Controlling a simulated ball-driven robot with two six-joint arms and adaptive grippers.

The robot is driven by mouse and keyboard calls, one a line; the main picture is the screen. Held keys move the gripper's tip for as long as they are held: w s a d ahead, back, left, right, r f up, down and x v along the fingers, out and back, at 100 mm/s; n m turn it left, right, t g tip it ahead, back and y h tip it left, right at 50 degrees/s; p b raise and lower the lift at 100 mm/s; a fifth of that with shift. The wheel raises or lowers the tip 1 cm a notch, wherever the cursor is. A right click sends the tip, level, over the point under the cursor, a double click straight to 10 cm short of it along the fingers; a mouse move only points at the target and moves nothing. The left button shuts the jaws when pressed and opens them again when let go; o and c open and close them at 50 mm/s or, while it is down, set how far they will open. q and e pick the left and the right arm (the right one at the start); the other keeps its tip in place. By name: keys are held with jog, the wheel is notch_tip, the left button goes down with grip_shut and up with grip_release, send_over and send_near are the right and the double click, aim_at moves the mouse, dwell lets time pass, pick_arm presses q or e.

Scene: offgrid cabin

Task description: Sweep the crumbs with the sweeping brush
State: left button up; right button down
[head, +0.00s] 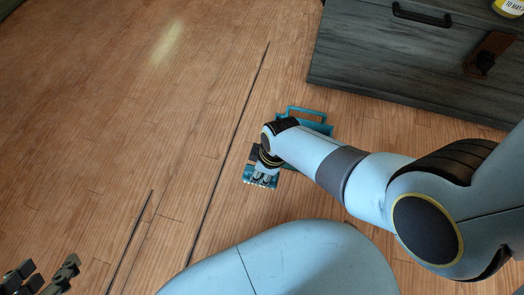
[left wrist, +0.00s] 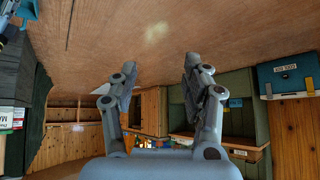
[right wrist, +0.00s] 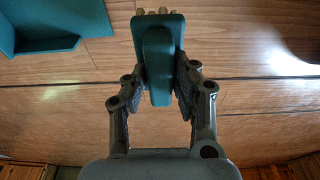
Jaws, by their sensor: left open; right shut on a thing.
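The sweeping brush (head: 259,180) is teal with pale bristles and is low at the floor in the head view. In the right wrist view the brush (right wrist: 157,65) points away from me, with bristle tufts at its far end. My right gripper (right wrist: 157,88) is shut on it; in the head view that gripper (head: 267,165) is partly hidden by its own arm. A teal dustpan (head: 308,113) lies just beyond, partly covered by the arm; its corner (right wrist: 42,30) shows in the right wrist view. My left gripper (head: 45,275) is open and empty, also in the left wrist view (left wrist: 155,85). I cannot make out any crumbs.
A dark grey wooden chest (head: 400,60) with a black handle stands at the upper right, near the dustpan. The plank floor (head: 120,90) to the left is clear, with dark seams. A blue box (left wrist: 288,75) shows in the left wrist view.

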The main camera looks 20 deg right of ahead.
notch_tip(320, 180, up, 2)
jog(key=shift+r+p, duration=0.15)
jog(key=shift+p, duration=0.65)
jog(key=shift+r, duration=0.1)
pick_arm(q)
jog(key=r+g, duration=0.1)
jog(key=s+r+g, duration=0.1)
jog(key=r, duration=0.1)
jog(key=shift+s+r+g, duration=0.1)
jog(key=shift+r+g, duration=0.15)
jog(key=shift+g, duration=0.15)
jog(key=shift+d, duration=0.1)
